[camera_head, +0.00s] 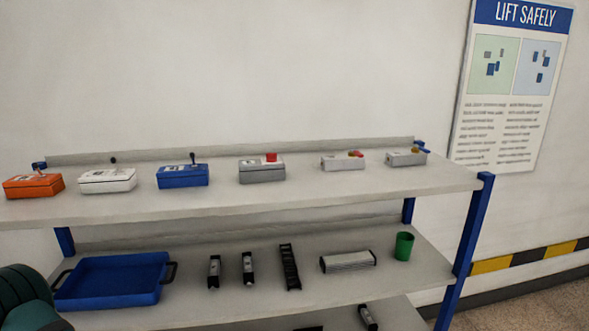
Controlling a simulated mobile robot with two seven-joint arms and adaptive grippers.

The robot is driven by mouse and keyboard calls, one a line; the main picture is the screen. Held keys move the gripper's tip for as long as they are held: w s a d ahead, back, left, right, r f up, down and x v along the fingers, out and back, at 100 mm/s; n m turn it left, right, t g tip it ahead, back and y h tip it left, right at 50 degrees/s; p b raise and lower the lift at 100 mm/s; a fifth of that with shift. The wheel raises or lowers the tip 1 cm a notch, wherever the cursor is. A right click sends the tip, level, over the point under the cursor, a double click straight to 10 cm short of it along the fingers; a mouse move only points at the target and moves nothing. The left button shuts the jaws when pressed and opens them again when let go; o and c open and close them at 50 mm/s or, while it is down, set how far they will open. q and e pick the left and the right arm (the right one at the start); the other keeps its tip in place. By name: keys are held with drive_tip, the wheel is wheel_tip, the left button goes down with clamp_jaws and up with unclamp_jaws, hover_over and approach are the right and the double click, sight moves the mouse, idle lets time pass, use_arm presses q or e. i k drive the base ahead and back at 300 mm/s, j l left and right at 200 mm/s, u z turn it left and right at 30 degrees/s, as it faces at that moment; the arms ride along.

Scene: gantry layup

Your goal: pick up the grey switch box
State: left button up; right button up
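On the top shelf (330,197) of a rack stands a row of switch boxes. The grey switch box (262,175) with a red button on top is near the middle of the row. To its right are two smaller pale grey boxes: one with red and yellow buttons (342,164), and one with a yellow part on top (405,158). To its left is a blue box (182,178) with a black lever. Neither gripper shows in the head view, and nothing touches the boxes.
A white box (107,182) and an orange box (33,187) stand farther left. A blue rack post (466,250) stands at the right.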

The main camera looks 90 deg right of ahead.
sight(250, 171)
drive_tip(key=z, duration=2.75)
